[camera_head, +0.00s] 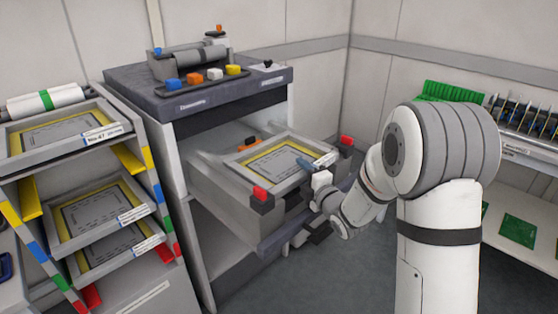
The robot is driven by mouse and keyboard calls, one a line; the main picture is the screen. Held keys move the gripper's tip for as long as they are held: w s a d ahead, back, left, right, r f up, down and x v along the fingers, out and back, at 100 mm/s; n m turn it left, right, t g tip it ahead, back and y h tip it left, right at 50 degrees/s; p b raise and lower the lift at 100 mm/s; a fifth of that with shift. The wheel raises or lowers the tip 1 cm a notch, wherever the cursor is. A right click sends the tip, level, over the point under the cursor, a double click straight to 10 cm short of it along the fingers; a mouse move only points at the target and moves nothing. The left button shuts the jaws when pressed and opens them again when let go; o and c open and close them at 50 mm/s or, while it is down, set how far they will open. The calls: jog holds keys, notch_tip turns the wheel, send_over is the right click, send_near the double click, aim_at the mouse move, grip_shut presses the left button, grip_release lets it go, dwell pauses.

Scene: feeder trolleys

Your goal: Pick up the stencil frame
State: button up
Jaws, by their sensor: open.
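A grey stencil frame (301,147) with a yellow-edged sheet lies in the open drawer (220,196) of the printer machine in the middle. Several similar frames sit on the left rack: one on top (67,133), one on the middle shelf (136,213) and one on the lower shelf (110,252). My gripper (313,176) is at the front edge of the frame in the drawer, beside its right part. The wrist hides part of the fingers, and contact with the frame cannot be told. The jaws are open.
Red-capped corner blocks (262,194) stand at the drawer's front, with another at the right (346,141). The machine top (120,83) carries coloured buttons. Feeders and green boards (517,231) fill the right trolley. Grey floor lies between.

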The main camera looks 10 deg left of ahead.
jog(key=shift+c, duration=0.6)
grip_shut()
jog(key=shift+r, duration=0.1)
